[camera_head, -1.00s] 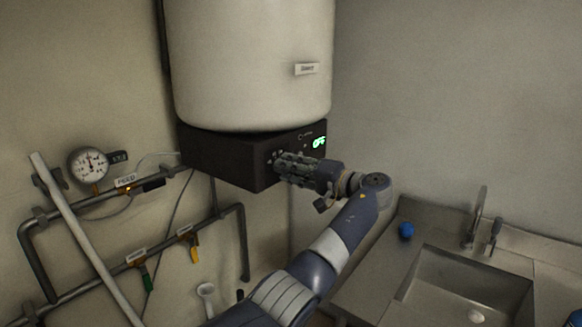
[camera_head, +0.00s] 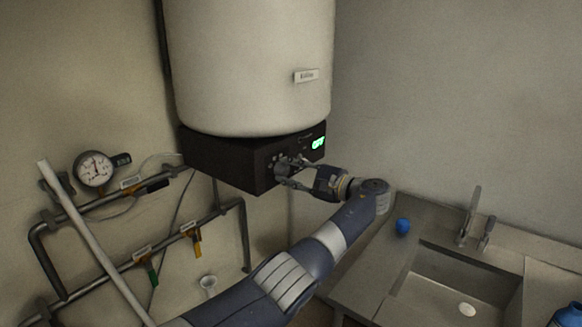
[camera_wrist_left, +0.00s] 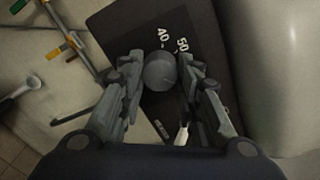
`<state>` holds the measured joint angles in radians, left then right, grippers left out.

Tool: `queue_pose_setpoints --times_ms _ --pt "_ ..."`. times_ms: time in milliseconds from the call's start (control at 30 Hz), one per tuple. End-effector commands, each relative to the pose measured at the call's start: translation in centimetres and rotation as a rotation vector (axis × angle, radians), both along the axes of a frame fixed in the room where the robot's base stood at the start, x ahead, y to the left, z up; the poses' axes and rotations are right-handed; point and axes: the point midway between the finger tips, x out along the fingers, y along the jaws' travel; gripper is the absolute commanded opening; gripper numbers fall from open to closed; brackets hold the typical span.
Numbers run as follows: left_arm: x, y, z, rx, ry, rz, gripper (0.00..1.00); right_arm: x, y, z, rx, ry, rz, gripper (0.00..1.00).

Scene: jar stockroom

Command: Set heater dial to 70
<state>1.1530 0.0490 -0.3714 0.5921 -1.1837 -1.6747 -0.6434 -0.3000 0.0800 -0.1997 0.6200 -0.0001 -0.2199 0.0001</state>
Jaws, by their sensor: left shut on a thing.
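The heater is a white tank (camera_head: 248,70) with a black control box (camera_head: 225,160) under it. A green lit display (camera_head: 318,143) on the box seems to read OFF. My left gripper (camera_head: 283,170) is at the front of the box, its fingers on either side of the dial. In the left wrist view, the round grey dial (camera_wrist_left: 160,71) sits between the two fingers of my left gripper (camera_wrist_left: 160,80), which is shut on it. Marks 40 and 50 show above the dial; other marks are hidden or out of frame. My right gripper is not in view.
Pipes with a pressure gauge (camera_head: 95,168), a yellow-handled valve (camera_head: 196,243) and a green-handled valve (camera_head: 152,274) run along the left wall. A counter with a metal sink (camera_head: 455,285), tap (camera_head: 470,215) and blue round object (camera_head: 402,226) is at right.

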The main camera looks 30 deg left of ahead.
Motion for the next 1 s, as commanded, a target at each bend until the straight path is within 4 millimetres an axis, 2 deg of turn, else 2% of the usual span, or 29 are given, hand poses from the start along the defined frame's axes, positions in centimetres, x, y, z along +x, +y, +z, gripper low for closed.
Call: queue_pose_setpoints --times_ms 100,400,933,967,1000 --pt "0.08 -0.02 0.3 0.007 0.07 -0.003 0.07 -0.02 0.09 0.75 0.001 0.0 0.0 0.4" --pt "0.09 -0.04 0.17 0.016 0.178 -0.003 0.07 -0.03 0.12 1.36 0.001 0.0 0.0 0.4" --pt "0.09 -0.05 0.04 0.017 0.201 -0.002 0.07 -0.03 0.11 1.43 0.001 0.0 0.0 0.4" --pt "0.08 -0.05 0.03 0.017 0.201 -0.002 0.33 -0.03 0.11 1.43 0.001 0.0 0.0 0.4" --pt "0.08 -0.04 0.04 0.016 0.201 -0.002 0.42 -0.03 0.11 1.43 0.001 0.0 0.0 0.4"
